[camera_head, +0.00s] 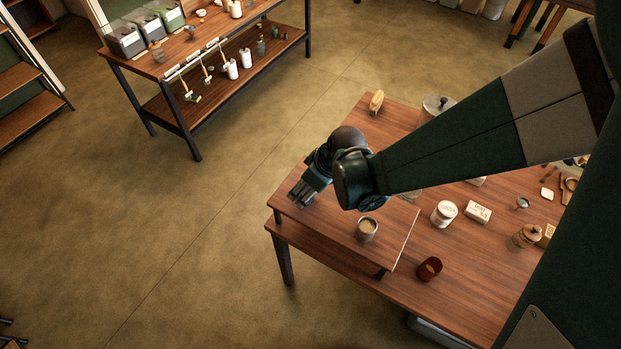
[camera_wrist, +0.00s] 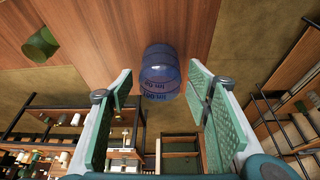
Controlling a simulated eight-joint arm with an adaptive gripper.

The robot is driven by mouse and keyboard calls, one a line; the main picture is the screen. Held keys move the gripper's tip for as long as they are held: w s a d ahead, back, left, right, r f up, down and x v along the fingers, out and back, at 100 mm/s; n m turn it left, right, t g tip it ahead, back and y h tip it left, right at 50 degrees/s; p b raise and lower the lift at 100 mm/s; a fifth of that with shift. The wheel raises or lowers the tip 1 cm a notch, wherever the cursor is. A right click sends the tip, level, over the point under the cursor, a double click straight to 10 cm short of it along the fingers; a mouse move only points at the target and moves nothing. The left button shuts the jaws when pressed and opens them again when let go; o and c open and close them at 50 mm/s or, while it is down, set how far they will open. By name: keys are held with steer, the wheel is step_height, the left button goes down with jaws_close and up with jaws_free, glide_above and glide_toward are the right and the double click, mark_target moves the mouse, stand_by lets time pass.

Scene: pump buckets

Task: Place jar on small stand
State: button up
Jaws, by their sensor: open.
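A clear bluish jar (camera_wrist: 160,72) with printed measure marks shows in the wrist view, near the edge of a wooden surface and ahead of the fingers. My gripper (camera_wrist: 158,110) is open, with its green pads to either side of the jar and a gap beside each. In the head view, my gripper (camera_head: 301,194) is low over the left end of the small stand (camera_head: 325,223), a raised wooden board on the table. I cannot pick out the bluish jar in the head view; my gripper or arm may hide it.
A beige cup (camera_head: 366,230) stands on the stand's front part. A dark red cup (camera_head: 429,268), a white canister (camera_head: 444,213) and a white box (camera_head: 478,212) are on the table (camera_head: 455,265). A green cup (camera_wrist: 40,45) shows in the wrist view. Open floor lies left.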

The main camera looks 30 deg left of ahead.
steer(key=v, duration=1)
steer(key=shift+r, duration=0.4)
steer(key=shift+w+d, duration=0.1)
steer(key=shift+d, duration=0.1)
stand_by(0.6)
steer(key=w+d+r+m+t+h, duration=0.15)
steer(key=w+d+r+m, duration=0.35)
steer(key=d, duration=0.7)
steer(key=w+d+r+m+t, duration=0.1)
steer(key=d+r+m+t, duration=0.15)
steer(key=d+r, duration=0.65)
steer(key=s+d+m+t+h, duration=0.1)
steer(key=s+d+m, duration=0.1)
steer(key=d, duration=0.7)
steer(key=s+d+r+m+t+h, duration=0.1)
steer(key=d+m, duration=0.3)
steer(key=d, duration=0.5)
steer(key=s+d+r+m+h, duration=0.1)
steer(key=s+d+m, duration=0.2)
steer(key=d, duration=0.6)
steer(key=shift+s+t, duration=0.4)
steer(key=shift+s, duration=0.1)
steer(key=shift+m, duration=0.25)
